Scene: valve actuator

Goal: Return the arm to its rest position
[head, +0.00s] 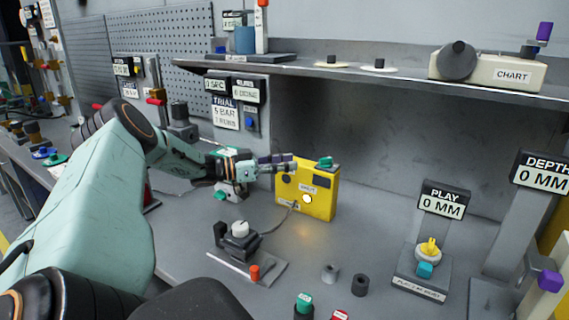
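My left arm (105,190), pale green with dark joints, reaches in from the left over the bench. Its gripper (292,163) is at the upper left corner of a yellow box (318,202) with a lit round lamp and a green knob on top. The fingers point right and overlap the box in the picture; I cannot tell whether they touch it. They look close together, but their gap is not clear. My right gripper is not in view.
A black fixture with a white knob (239,229) stands on the bench below the gripper. Two small rings (360,285) lie to its right. The PLAY stand (424,270) and DEPTH stand (500,250) are at right. A shelf (400,80) overhangs the back.

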